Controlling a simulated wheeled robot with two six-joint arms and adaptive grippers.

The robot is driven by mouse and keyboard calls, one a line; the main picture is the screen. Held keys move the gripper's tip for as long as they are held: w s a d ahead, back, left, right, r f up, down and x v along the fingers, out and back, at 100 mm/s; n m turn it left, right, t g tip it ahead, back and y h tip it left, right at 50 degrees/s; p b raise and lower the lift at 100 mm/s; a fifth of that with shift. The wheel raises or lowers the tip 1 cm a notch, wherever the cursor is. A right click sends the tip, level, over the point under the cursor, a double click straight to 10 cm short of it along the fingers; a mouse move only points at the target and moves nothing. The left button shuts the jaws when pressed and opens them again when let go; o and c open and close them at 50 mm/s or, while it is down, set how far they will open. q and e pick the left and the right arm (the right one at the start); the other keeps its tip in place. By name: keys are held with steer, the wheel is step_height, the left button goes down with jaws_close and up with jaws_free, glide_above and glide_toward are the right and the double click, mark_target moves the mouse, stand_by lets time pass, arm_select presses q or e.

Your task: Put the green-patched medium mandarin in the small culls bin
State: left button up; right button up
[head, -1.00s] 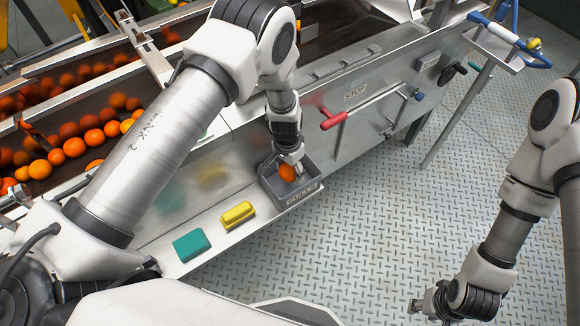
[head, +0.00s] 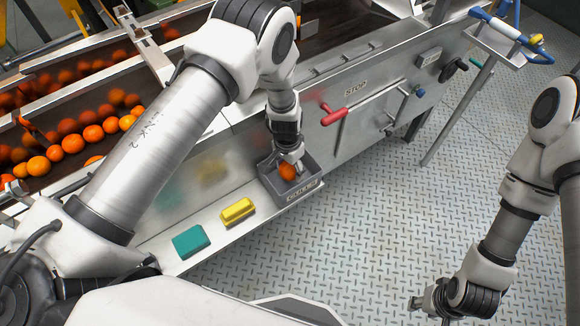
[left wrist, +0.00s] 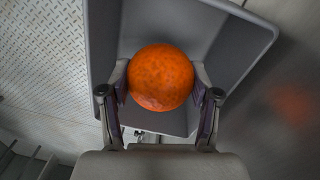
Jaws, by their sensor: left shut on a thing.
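The orange mandarin (head: 287,172) is between the fingers of my left gripper (head: 291,163), inside or just above the small grey culls bin (head: 303,191). The left wrist view shows the mandarin (left wrist: 161,78) held between both fingertips of my left gripper (left wrist: 161,98), with the walls of the grey bin (left wrist: 104,60) around it. No green patch shows on the side facing the camera. Whether the fruit touches the bin floor, I cannot tell. My right gripper (head: 418,303) is empty-looking and low at the right, over the floor; its fingers are too small to read.
A yellow block (head: 238,211) and a teal block (head: 190,241) lie on the metal ledge left of the bin. Several oranges (head: 73,143) sit in the conveyor channel at the left. A red handle (head: 333,116) sticks out behind the bin. The tread-plate floor (head: 370,215) is clear.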

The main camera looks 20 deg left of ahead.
arm_select(q)
steer(key=shift+f+b, duration=0.6)
steer(key=shift+f, duration=0.4)
steer(key=o, duration=1.3)
steer(key=r, duration=1.2)
steer(key=shift+w+a, duration=0.1)
steer(key=shift+a, duration=0.15)
steer(key=shift+f, duration=0.1)
